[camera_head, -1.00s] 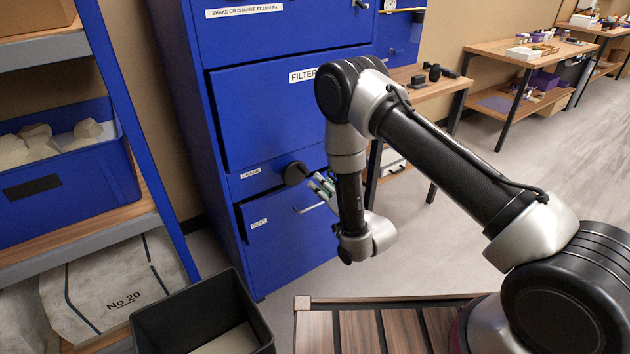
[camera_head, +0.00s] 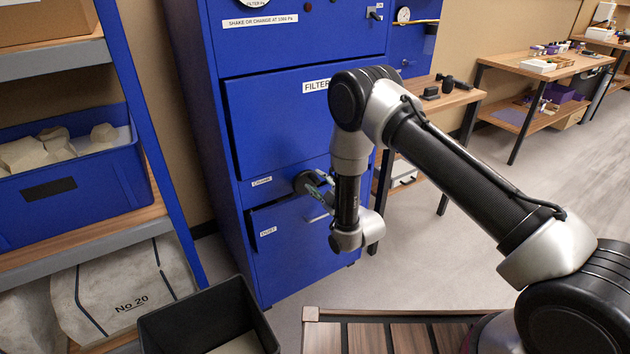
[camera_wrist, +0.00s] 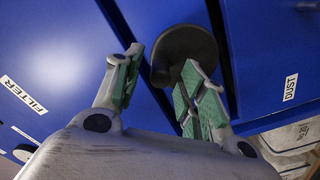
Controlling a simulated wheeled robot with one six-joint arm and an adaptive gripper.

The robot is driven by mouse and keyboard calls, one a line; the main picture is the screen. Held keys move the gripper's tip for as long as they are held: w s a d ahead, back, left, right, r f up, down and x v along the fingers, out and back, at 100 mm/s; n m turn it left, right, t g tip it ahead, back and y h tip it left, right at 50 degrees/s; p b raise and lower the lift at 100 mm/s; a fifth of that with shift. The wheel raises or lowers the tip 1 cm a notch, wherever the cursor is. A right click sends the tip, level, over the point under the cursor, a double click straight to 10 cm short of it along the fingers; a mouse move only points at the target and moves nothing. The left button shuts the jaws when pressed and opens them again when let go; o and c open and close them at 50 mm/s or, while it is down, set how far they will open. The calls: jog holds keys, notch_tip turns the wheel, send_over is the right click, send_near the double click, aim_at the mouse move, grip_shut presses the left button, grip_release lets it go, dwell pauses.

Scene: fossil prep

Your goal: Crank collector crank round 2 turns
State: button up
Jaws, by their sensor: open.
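The collector crank (camera_head: 305,182) is a dark round disc on the front of the blue collector cabinet, beside a small label. In the wrist view the crank disc (camera_wrist: 186,48) shows just beyond my fingertips. Any knob or handle on it is not clearly visible. My gripper (camera_head: 322,186) is in front of the crank, close to its right side. In the wrist view my gripper (camera_wrist: 160,72) is open, with green-padded fingers apart. The right finger overlaps the disc's lower edge in the picture; whether it touches cannot be told.
The blue cabinet (camera_head: 270,125) has a FILTER panel above the crank and a DUST drawer (camera_head: 275,250) with a handle below. A shelf with a blue bin (camera_head: 75,195) stands left. A black open box (camera_head: 165,325) and a slatted wooden surface (camera_head: 390,315) are in front.

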jog(key=shift+x, duration=1.35)
grip_shut()
jog(key=shift+d+f+m, duration=0.1)
jog(key=shift+d+m, duration=0.05)
jog(key=shift+m, duration=0.35)
